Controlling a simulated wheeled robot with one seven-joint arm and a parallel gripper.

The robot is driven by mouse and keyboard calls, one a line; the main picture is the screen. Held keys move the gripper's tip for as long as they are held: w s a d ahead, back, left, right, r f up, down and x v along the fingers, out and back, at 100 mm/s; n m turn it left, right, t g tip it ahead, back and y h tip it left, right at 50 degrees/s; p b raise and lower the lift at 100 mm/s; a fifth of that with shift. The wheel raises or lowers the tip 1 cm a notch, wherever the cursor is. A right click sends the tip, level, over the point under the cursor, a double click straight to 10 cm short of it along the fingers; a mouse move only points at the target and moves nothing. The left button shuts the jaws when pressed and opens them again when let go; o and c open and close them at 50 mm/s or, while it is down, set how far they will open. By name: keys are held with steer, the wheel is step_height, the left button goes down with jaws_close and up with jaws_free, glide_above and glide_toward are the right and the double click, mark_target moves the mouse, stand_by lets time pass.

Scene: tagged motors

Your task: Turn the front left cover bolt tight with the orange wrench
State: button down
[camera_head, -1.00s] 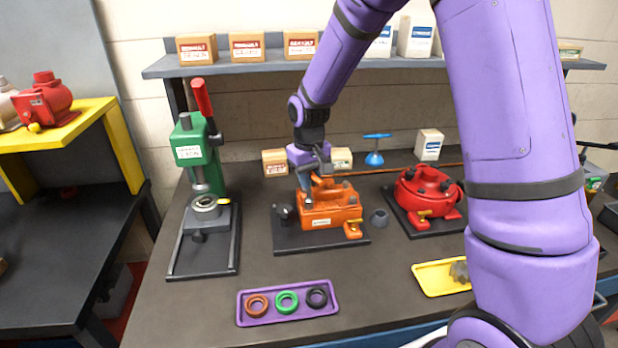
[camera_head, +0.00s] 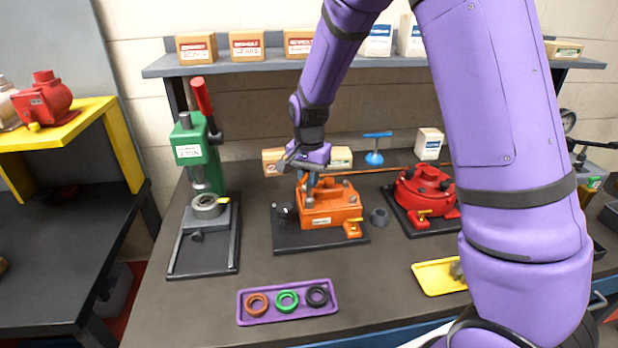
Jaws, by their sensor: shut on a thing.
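The orange motor (camera_head: 335,218) stands on a dark base plate (camera_head: 290,244) in the middle of the bench, with a yellow-tagged lug at its front right. My gripper (camera_head: 311,184) points down over the left part of its cover and is shut. The orange wrench in the jaws is mostly hidden and hard to separate from the orange cover. A small grey bolt (camera_head: 308,202) shows at the front left of the cover, just below the fingers. I cannot tell whether the wrench sits on it.
A green press (camera_head: 197,160) is left. A purple ring tray (camera_head: 264,317) and yellow tray (camera_head: 432,281) lie in front. A blue-handled tool (camera_head: 375,150) and small boxes stand behind.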

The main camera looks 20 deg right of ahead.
steer(key=shift+r, duration=1)
steer(key=shift+r, duration=2.5)
